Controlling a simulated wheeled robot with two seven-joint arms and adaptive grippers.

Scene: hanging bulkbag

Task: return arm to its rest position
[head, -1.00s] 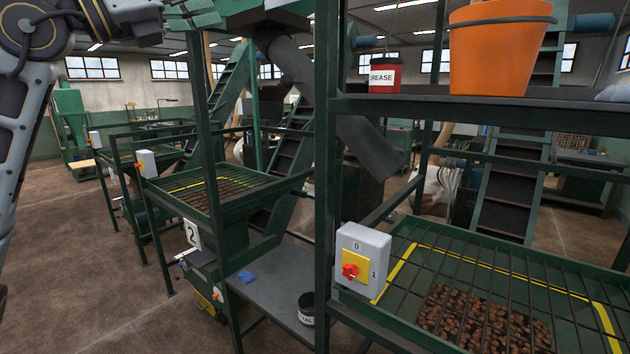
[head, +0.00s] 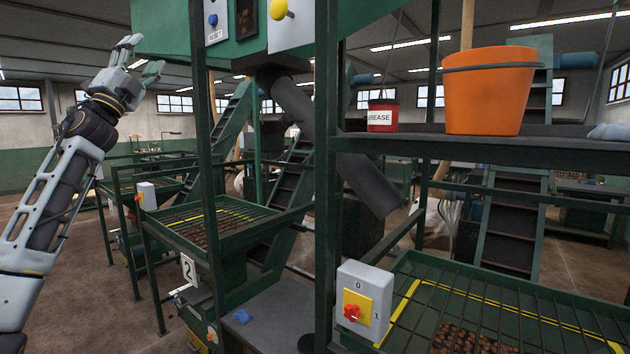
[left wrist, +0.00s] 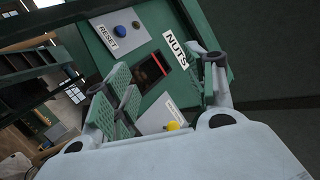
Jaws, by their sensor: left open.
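My left arm (head: 62,185) rises from the lower left of the head view. Its left gripper (head: 143,58) is raised at the upper left, with its fingers apart and nothing between them. It appears just left of the green hopper panel (head: 170,30) there; the depth gap is unclear. In the left wrist view the open fingers (left wrist: 165,92) frame the panel, which has a blue RESET button (left wrist: 119,30), a NUTS label (left wrist: 175,49), a dark window and a yellow knob (left wrist: 173,126). My right gripper is out of view.
Green frame posts (head: 327,180) stand mid-view. A shelf (head: 400,143) holds an orange bucket (head: 488,95) and a red grease tin (head: 381,116). A switch box (head: 364,303) sits by the right grate (head: 520,315). Open floor (head: 120,310) lies at left.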

